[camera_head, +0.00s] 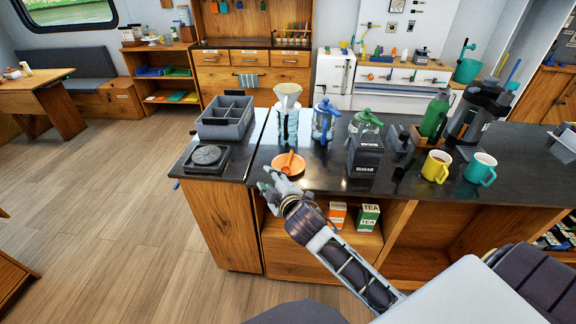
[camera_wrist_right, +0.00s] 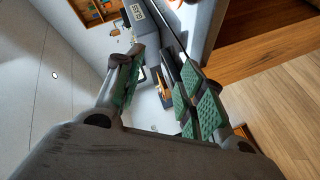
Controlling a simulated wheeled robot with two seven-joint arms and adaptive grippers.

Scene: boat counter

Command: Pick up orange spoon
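The orange spoon (camera_head: 290,158) rests on a small orange saucer (camera_head: 279,168) near the front edge of the dark counter. Its handle tilts up toward the back. My right gripper (camera_head: 267,179) is at the counter's front edge, just in front and left of the saucer, apart from the spoon. In the right wrist view its green-padded fingers (camera_wrist_right: 158,92) stand apart with a gap between them, and nothing is held. I cannot make out the spoon clearly in the wrist view. My left gripper is not in view.
A glass dripper with white cone (camera_head: 288,96) stands behind the saucer. A black sugar box (camera_head: 365,156) is to the right, with blue-lidded (camera_head: 324,122) and green-lidded jars. A grey divided bin (camera_head: 226,117) and a black round-topped device (camera_head: 207,157) are on the left.

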